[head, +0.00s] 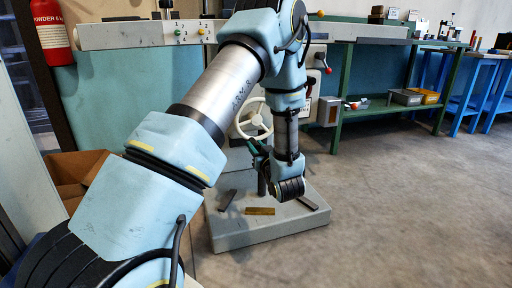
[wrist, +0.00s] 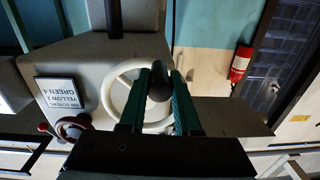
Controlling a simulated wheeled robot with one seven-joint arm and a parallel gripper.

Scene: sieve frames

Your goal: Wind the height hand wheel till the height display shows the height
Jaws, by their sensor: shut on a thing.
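A white hand wheel (head: 240,126) is on the front of the pale grey machine, partly hidden by my arm. In the wrist view its white rim (wrist: 112,88) shows behind my fingers. My gripper (wrist: 160,84) has its green fingers on either side of a dark round handle knob (wrist: 159,90) at the wheel's rim and is shut on it. In the head view my gripper (head: 255,147) is at the wheel's lower right. I cannot make out a height display in either view.
A sign reading yellow 2, green 4 (wrist: 59,92) is upside down beside a smaller dark wheel (wrist: 72,127) with a red knob. Metal bars lie on the grey machine base (head: 240,232). A green workbench (head: 385,113) stands right; the floor there is clear.

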